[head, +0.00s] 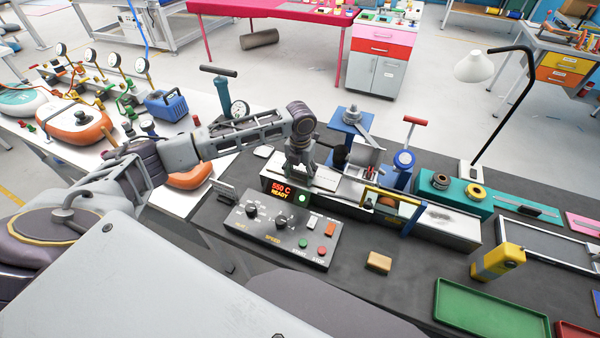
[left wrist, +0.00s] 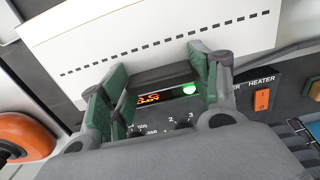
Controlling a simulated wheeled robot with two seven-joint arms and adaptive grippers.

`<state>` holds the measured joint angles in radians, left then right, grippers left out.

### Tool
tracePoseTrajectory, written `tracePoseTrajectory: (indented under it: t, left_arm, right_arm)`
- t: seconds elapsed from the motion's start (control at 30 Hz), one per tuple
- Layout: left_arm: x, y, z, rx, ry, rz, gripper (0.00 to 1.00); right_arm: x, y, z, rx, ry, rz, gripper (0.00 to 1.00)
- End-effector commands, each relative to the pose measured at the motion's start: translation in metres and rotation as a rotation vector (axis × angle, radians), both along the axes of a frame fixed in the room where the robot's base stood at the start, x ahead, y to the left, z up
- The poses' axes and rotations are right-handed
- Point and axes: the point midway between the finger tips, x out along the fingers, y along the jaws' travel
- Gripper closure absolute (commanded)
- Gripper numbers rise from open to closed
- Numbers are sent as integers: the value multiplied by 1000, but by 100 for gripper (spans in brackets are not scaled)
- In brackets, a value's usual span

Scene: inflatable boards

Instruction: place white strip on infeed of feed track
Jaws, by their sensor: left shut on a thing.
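My left gripper (head: 300,172) points down at the left end of the feed track (head: 450,225), just behind the control panel. In the left wrist view its green-padded fingers (left wrist: 158,82) stand apart, with a dark bar between them. The white strip (left wrist: 150,28), with a row of dark dashes, lies across the top of that view at the fingertips. I take it as held; the exact contact is hidden. In the head view the gripper covers much of the strip. I cannot tell whether the strip touches the track. My right gripper is not in view.
The control panel (head: 258,226) with knobs and a lit display stands in front of the track. A yellow frame (head: 391,196) and a blue press (head: 348,127) stand close by. A tan block (head: 379,262) and a green tray (head: 490,312) lie nearer on the dark bench.

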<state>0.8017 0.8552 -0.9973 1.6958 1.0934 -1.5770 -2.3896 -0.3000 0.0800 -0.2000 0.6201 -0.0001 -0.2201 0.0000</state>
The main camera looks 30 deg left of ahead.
Motion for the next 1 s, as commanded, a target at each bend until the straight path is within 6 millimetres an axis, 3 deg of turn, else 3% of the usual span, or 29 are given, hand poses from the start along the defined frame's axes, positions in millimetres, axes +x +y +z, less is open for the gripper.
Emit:
tracePoseTrajectory:
  t: [0.17, 0.2, 0.37, 0.77, 1.0]
  left_arm:
    - [0, 0, -2, 0, 0, 0, 63]
    - [0, 0, -2, 0, 0, 0, 35]
    - [0, 0, -2, 0, 0, 0, 16]
    - [0, 0, -1, 0, -1, 0, 16]
    - [1, 0, 13, 0, -2, 1, 16]
  right_arm:
    - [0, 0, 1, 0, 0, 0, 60]
    - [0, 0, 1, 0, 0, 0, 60]
    - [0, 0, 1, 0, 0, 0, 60]
    - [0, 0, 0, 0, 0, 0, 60]
    - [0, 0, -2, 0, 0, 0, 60]
